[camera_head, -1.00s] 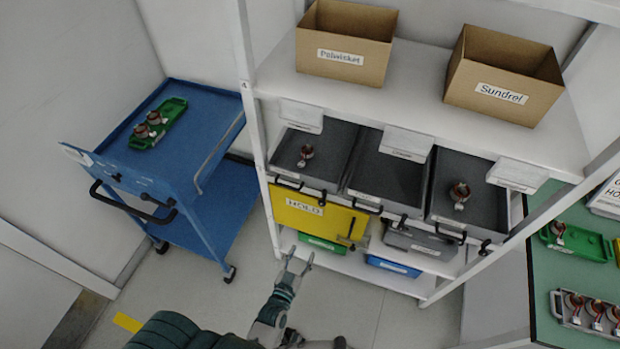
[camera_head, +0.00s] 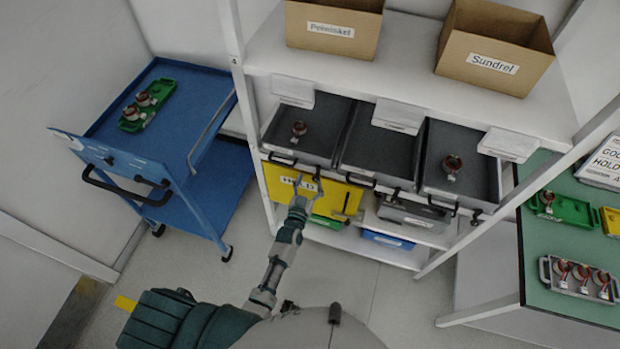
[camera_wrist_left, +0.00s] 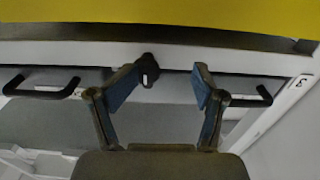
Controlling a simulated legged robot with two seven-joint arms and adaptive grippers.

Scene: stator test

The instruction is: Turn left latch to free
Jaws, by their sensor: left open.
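A small black latch (camera_wrist_left: 148,70) sits on the grey shelf rail, and in the left wrist view it is between the two fingertips, nearer the left-hand one. My left gripper (camera_wrist_left: 166,76) is open and empty, its blue-padded fingers spread. In the head view my left gripper (camera_head: 308,182) reaches up in front of the yellow HOLD panel (camera_head: 335,190), just below the row of grey bins. Its fingers partly hide the latch area there. Whether a finger touches the latch I cannot tell. My right gripper is not in view.
Bins with black handles (camera_wrist_left: 40,88) flank the latch; the left bin (camera_head: 325,135) holds a copper part (camera_head: 299,129). A blue cart (camera_head: 205,125) stands left, a green table (camera_head: 540,265) right. Cardboard boxes (camera_head: 335,25) are on the upper shelf. Floor between cart and shelf is free.

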